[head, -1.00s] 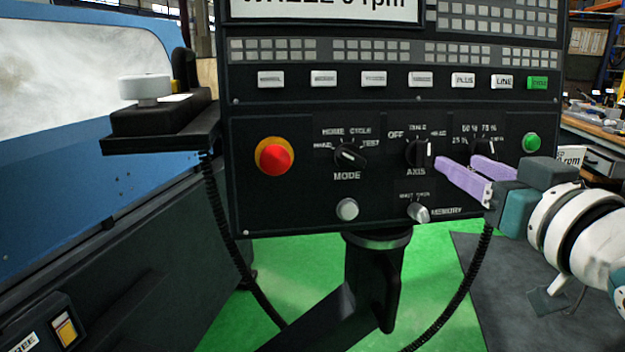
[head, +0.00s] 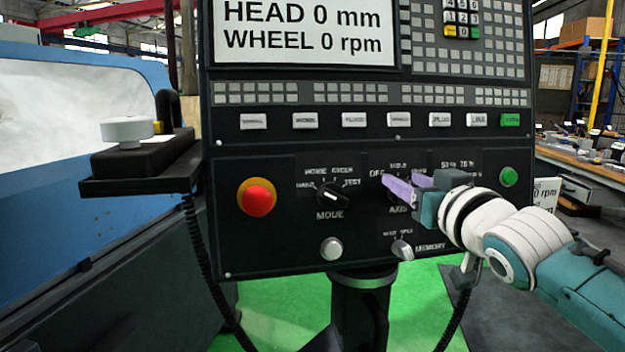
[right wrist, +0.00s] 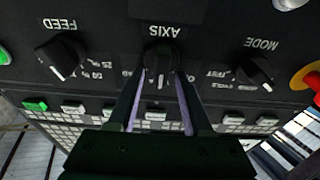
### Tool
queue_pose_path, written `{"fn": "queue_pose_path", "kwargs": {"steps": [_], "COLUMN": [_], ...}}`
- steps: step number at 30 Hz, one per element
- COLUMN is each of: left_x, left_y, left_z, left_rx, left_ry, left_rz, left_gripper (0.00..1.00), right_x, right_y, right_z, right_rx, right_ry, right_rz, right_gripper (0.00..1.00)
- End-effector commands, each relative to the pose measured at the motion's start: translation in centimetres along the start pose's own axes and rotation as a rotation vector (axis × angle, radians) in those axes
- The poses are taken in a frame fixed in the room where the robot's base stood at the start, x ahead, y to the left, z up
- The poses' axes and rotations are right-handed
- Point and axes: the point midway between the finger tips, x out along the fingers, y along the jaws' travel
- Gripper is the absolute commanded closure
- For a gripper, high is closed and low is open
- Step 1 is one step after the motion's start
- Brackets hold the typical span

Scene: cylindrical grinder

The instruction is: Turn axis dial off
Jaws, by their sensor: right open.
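The axis dial is a black knob with a light mark, above the AXIS label on the dark control panel (head: 290,255). In the head view my right gripper mostly hides it. The right wrist view shows the axis dial (right wrist: 160,60) upside down, its light mark pointing away from the AXIS label, roughly toward the middle position. My right gripper (head: 397,178) is open, with purple fingers. In the right wrist view its fingers (right wrist: 160,76) lie on either side of the dial; whether they touch it I cannot tell. My left gripper is not in view.
The mode dial (head: 333,196) and red stop button (head: 257,198) are to the left. The feed dial (right wrist: 63,57) is close beside the axis dial. A silver memory knob (head: 402,250) sits below. A black shelf (head: 140,182) juts out at the panel's left.

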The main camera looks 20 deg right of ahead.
Motion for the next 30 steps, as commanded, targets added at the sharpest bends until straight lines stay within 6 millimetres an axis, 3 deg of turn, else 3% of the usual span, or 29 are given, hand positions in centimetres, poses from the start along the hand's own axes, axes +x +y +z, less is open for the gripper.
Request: {"fn": "queue_pose_path", "kwargs": {"steps": [3,16,30], "left_x": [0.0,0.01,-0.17], "left_y": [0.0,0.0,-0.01], "left_z": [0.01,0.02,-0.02], "left_rx": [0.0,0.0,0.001], "left_ry": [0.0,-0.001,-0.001], "left_rz": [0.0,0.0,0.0], "left_gripper": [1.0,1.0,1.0], "right_x": [-0.02,-0.05,-0.08], "right_y": [0.0,0.0,-0.04], "right_z": [0.01,0.1,0.24], "right_rx": [0.0,0.0,-0.043], "right_ry": [0.0,-0.002,-0.007], "right_rz": [0.0,0.0,-0.007], "right_gripper": [0.5,0.98,1.0]}}
